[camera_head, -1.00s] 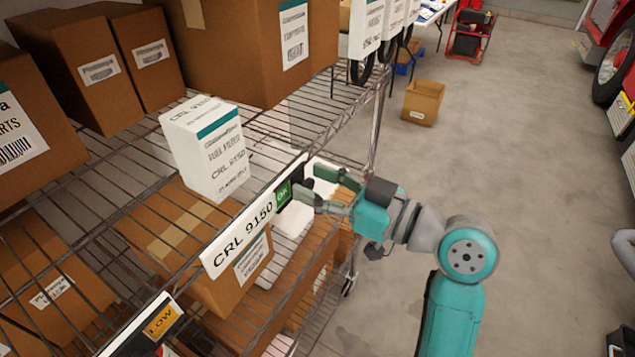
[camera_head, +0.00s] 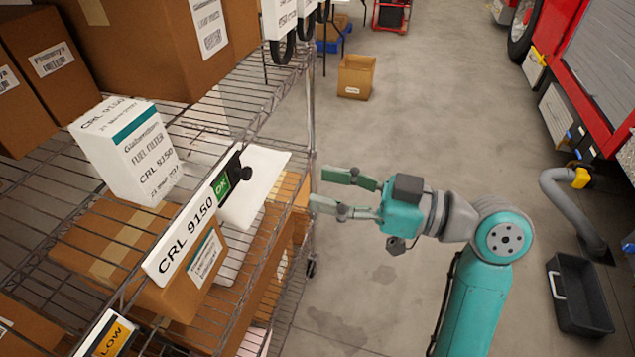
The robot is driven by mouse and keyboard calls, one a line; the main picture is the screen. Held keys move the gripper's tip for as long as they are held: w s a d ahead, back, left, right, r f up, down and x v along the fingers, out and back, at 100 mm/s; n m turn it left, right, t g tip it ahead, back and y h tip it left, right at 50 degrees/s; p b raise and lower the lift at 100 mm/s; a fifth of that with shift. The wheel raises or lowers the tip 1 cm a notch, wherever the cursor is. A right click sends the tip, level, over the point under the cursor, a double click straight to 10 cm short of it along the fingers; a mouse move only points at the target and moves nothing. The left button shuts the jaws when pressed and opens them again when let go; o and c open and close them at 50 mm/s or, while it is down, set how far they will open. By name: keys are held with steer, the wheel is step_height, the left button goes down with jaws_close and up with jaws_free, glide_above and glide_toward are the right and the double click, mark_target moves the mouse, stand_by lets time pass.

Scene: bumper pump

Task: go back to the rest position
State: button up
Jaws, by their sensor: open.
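My gripper (camera_head: 318,189) is teal with green fingers, open and empty. It is beside the shelf's front corner post and points left toward the rack. A gap of floor shows between its fingers. A white fuel filter box (camera_head: 131,155) stands upright on the wire shelf.
The wire rack (camera_head: 230,110) fills the left side, with brown cartons (camera_head: 145,50) on it. An open carton (camera_head: 356,76) is on the floor behind. A red truck (camera_head: 590,70), a grey hose (camera_head: 570,210) and a black bin (camera_head: 580,295) are at right. The floor between is clear.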

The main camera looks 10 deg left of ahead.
steer(key=shift+f, duration=0.1)
stand_by(0.4)
steer(key=s+d+f+m+t+h, duration=0.1)
steer(key=d+f+m+t+h, duration=0.2)
steer(key=f+m, duration=0.3)
steer(key=d+f+m+t+h, duration=0.2)
steer(key=d+f+m+t, duration=0.15)
steer(key=f, duration=0.55)
steer(key=s+d+f+m+t+h, duration=0.1)
steer(key=d+f+m+t+h, duration=0.3)
steer(key=f, duration=0.3)
steer(key=s+d+f+m+t+h, duration=0.1)
steer(key=s+d+f+m+h, duration=0.4)
steer(key=s+f, duration=0.35)
steer(key=s+d+r+n+h, duration=0.1)
steer(key=s+d+h, duration=0.1)
steer(key=s, duration=0.8)
steer(key=s+d+r+n+h, duration=0.1)
steer(key=s+d, duration=0.4)
steer(key=s, duration=0.6)
steer(key=shift+s+r+t+h, duration=0.25)
steer(key=shift+r+t+h, duration=0.15)
steer(key=shift+r, duration=0.4)
